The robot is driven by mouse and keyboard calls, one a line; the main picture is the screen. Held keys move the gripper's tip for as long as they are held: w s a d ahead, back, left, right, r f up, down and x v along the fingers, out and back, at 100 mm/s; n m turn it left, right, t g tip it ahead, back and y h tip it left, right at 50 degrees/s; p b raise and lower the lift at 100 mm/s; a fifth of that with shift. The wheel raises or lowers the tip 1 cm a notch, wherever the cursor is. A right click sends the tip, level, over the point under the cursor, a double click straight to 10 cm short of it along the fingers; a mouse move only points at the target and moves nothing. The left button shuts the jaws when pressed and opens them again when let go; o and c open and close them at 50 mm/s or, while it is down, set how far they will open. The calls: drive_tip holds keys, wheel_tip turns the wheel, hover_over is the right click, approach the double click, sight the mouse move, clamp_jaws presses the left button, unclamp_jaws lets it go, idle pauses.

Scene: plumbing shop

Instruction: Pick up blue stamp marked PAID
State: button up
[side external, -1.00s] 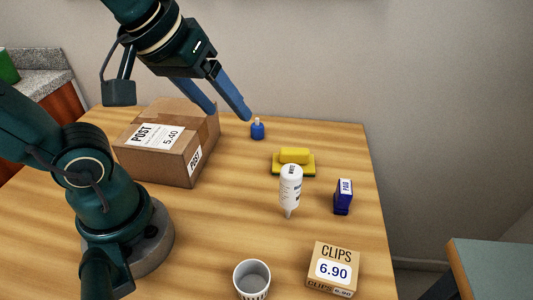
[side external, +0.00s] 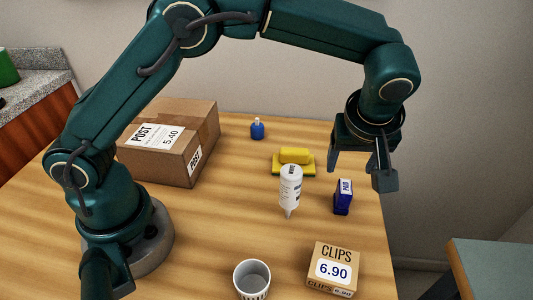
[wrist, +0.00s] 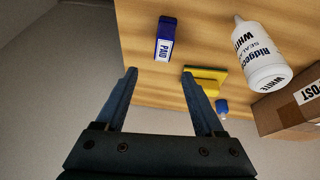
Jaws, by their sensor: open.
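The blue stamp marked PAID (side external: 343,198) stands on the wooden table near its right edge, with a white PAID label on it. In the wrist view the stamp (wrist: 165,40) is beyond the fingertips, above the gap between them. My gripper (side external: 358,174) is open and empty, pointing down above the table's right side, close to the stamp but apart from it. In the wrist view the two fingers of my gripper (wrist: 159,72) are spread wide with nothing between them. No part of the stamp's near side looks hidden in the side view.
A CLIPS box (side external: 333,269) and white cup (side external: 252,279) are in front. A POST carton (side external: 167,142) and small blue bottle (side external: 257,130) stand farther back.

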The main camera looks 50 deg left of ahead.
sight(346, 188)
drive_tip(key=f, duration=0.1)
drive_tip(key=s+d+f, duration=0.1)
drive_tip(key=shift+f+m, duration=0.3)
drive_tip(key=shift+f, duration=0.1)
drive_tip(key=shift+d+f+g, duration=0.1)
drive_tip(key=shift+f+g, duration=0.2)
drive_tip(key=shift+f, duration=0.05)
drive_tip(key=shift+x, duration=2.15)
clamp_jaws()
